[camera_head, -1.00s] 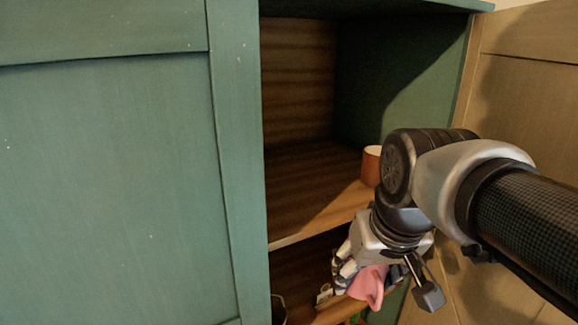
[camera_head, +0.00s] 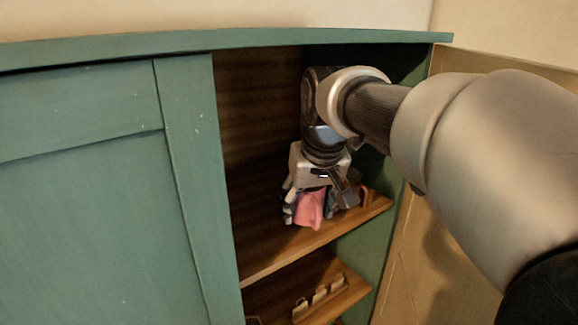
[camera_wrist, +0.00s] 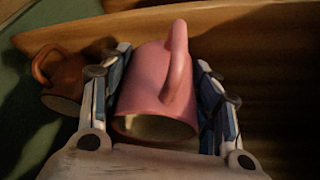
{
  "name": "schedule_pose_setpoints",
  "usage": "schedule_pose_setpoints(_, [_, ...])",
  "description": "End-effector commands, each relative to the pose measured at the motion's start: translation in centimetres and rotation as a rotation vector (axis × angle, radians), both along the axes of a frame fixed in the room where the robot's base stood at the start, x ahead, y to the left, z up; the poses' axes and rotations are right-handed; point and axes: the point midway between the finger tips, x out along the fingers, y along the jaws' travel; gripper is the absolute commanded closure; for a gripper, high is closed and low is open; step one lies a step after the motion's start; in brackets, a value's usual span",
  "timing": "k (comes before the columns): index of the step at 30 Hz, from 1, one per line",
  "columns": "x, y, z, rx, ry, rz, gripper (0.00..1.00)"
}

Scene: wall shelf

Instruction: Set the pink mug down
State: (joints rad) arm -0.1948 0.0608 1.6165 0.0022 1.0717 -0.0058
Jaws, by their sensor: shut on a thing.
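The pink mug (camera_head: 311,207) is between the fingers of my gripper (camera_head: 309,214), over the front part of the upper shelf board (camera_head: 268,254). In the wrist view the pink mug (camera_wrist: 158,88) fills the gap between both fingers of my gripper (camera_wrist: 162,68). Its open mouth faces the wrist camera and its handle points up in the picture. My gripper is shut on it. Whether the mug touches the board cannot be told, as my gripper hides part of it.
An orange-brown mug (camera_wrist: 66,78) stands close beside my gripper, at the right end of the shelf in the head view. The board left of the pink mug looks clear. A small pale rack-like object (camera_head: 320,297) is on the lower shelf. A green door (camera_head: 90,220) covers the left.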

Motion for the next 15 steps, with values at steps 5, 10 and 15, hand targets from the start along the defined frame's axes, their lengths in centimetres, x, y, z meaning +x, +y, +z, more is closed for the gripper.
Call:
schedule_pose_setpoints(5, [1.7, 0.3, 0.1, 0.0, -0.002, 0.0, 0.73])
schedule_pose_setpoints(10, [2.5, 0.5, -1.3, -0.001, 0.003, 0.0, 0.73])
schedule_pose_setpoints(15, [2.5, 0.5, -3.3, 0.0, 0.0, 0.0, 0.73])
